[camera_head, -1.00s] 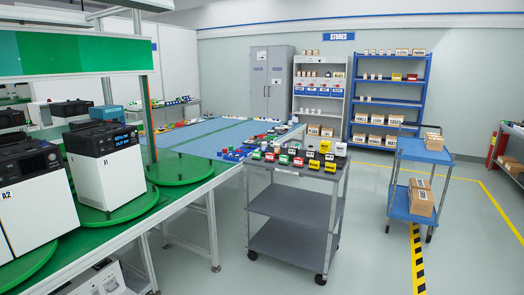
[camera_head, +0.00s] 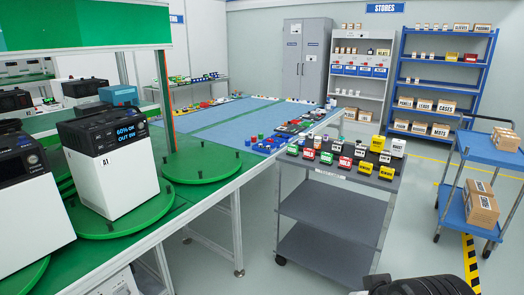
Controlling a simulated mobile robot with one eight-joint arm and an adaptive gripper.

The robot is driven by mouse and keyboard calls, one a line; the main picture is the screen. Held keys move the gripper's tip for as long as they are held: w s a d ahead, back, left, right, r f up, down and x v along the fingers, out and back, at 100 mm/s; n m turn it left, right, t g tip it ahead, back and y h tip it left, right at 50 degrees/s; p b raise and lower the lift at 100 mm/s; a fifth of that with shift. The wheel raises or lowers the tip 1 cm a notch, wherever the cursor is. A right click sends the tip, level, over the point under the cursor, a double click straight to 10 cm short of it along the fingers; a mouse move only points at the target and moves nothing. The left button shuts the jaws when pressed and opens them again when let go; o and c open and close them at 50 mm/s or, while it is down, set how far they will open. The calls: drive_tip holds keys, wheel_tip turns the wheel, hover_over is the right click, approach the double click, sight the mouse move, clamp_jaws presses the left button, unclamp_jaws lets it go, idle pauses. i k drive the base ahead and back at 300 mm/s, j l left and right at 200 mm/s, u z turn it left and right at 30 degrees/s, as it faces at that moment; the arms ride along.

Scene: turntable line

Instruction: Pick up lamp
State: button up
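No thing in view can be surely picked out as the lamp. Small red, green, yellow, white and black pieces, several with labels, stand in rows on the top of a grey cart (camera_head: 352,177) right of centre. They are too small to tell apart. A dark rounded part, which looks like part of my arm, shows at the bottom edge right of centre. No gripper fingers show, so I cannot see what my gripper holds.
A green-topped bench (camera_head: 187,205) with green turntables (camera_head: 200,165) and white-and-black units (camera_head: 112,170) fills the left. A blue cart (camera_head: 490,150) with boxes stands at right. Grey cabinet (camera_head: 303,60) and shelves (camera_head: 445,75) line the back. Clear floor lies between the carts.

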sight(301, 136)
drive_tip(key=i, duration=1.35)
drive_tip(key=i+j+z, duration=0.1)
drive_tip(key=i, duration=1.25)
drive_tip(key=i+j+z, duration=0.2)
drive_tip(key=i+z, duration=0.15)
drive_tip(key=i, duration=0.25)
